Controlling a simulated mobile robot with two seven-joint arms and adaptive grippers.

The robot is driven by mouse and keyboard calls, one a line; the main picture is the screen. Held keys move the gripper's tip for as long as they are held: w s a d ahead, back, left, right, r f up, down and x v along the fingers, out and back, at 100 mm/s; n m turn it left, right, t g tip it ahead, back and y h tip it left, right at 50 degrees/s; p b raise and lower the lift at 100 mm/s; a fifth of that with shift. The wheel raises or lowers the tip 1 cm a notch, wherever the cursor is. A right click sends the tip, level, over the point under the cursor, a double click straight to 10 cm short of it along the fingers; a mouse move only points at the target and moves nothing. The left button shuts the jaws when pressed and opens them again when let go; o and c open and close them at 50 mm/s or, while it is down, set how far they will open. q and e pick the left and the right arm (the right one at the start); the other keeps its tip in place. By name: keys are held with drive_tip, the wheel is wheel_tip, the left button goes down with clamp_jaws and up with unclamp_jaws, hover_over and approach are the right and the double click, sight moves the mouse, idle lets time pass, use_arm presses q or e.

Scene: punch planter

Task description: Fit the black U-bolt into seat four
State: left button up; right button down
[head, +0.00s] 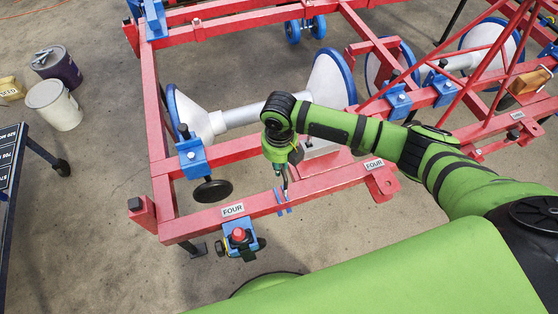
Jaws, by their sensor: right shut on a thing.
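My right gripper (284,177) points down over the red front beam (320,190) of the planter frame. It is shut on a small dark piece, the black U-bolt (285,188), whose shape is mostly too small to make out. The piece is at the beam beside blue stripes (284,208); I cannot tell whether it touches the beam. A FOUR label (232,210) is on the beam left of the stripes, and another FOUR label (374,164) is to their right. My left gripper is not in view.
A blue clamp with a red knob (239,236) hangs on the beam at left. A white roller with blue-rimmed discs (240,116) lies behind. A white bucket (54,105), a dark can (57,66) and a dark table (10,160) stand at left. The floor between is clear.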

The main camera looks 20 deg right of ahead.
idle(0.5)
drive_tip(key=shift+w+r+p, duration=0.1)
drive_tip(key=shift+p, duration=0.2)
drive_tip(key=b, duration=0.4)
hover_over(279, 193)
wheel_tip(279, 193, down, 6)
drive_tip(key=shift+p, duration=0.65)
idle(1.4)
drive_tip(key=shift+f+b, duration=3.5)
drive_tip(key=shift+f, duration=1.3)
drive_tip(key=c, duration=1.1)
unclamp_jaws()
